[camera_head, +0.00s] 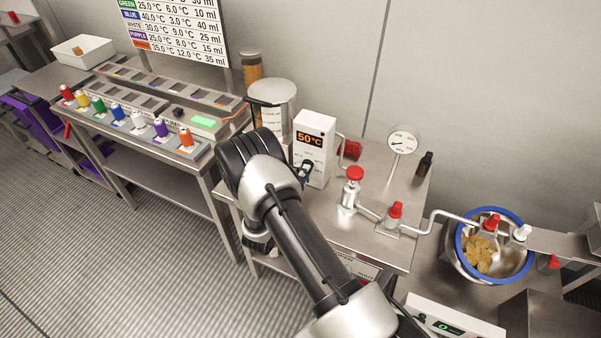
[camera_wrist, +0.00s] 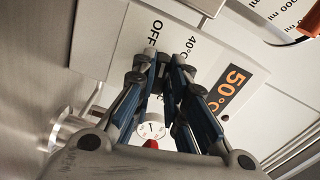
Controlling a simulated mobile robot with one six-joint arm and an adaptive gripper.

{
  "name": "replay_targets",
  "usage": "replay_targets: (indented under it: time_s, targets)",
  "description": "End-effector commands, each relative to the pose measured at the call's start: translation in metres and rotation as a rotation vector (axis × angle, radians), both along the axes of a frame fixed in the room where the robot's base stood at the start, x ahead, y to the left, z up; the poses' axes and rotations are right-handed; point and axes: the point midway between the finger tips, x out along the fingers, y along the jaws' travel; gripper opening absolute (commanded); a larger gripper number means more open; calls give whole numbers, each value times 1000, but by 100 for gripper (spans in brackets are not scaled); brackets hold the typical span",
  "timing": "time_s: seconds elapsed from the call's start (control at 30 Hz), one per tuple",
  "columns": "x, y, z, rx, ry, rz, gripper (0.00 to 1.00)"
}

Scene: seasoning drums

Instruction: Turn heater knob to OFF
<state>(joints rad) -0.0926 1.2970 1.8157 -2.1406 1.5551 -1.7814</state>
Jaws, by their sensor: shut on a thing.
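The heater is a white box (camera_head: 316,131) on the steel table, and its display reads 50°C in orange. The wrist view shows the heater's front face (camera_wrist: 115,35) close up, with OFF, 40°C and 50°C markings; the 50°C is orange on a dark patch. My gripper (camera_head: 305,172) is at the lower front of the heater, and its blue-padded fingers (camera_wrist: 162,62) are shut on the knob, at the face near the OFF and 40°C markings. The fingers hide the knob almost wholly, so its pointing direction cannot be told.
A glass vessel (camera_head: 274,103) stands left of the heater. A gauge (camera_head: 402,143), a red-topped valve (camera_head: 354,187) and piping stand to its right. A blue-rimmed bowl (camera_head: 463,245) with chips is further right. Colored bottles (camera_head: 115,110) line the left bench.

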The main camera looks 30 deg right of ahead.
Motion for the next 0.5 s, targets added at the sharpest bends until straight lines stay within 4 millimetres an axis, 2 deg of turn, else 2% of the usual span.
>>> replay_targets:
  time_s: [0.5]
  targets:
    - [-1, -1, -2, -190, 245, -1, 0]
